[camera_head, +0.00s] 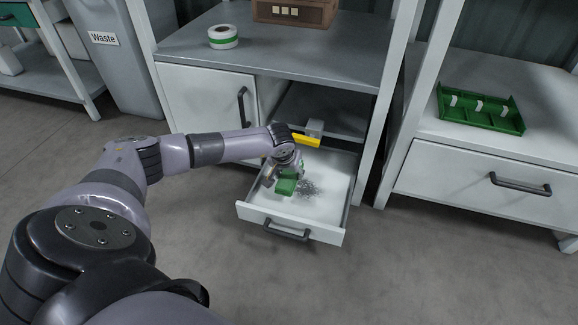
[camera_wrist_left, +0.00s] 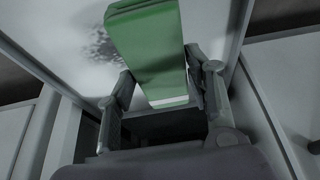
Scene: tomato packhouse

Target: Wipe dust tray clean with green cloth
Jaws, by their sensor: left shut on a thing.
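The dust tray (camera_head: 325,209) is a white pulled-out drawer with a dark handle, low in the grey cabinet. Dark grey dust (camera_head: 311,189) lies scattered on its floor right of the cloth; a dust patch (camera_wrist_left: 97,46) also shows in the left wrist view. My left gripper (camera_head: 284,174) is over the tray, shut on the folded green cloth (camera_head: 286,187). In the left wrist view my left gripper's fingers (camera_wrist_left: 160,82) pinch the green cloth (camera_wrist_left: 148,42) from both sides. I cannot tell whether the cloth touches the tray floor. My right gripper is out of view.
A yellow piece (camera_head: 307,140) is close behind my left gripper at the drawer opening. A tape roll (camera_head: 223,36) and a brown box (camera_head: 296,12) stand on the cabinet top. A green rack (camera_head: 480,119) is on the right unit, a waste bin (camera_head: 117,60) at left.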

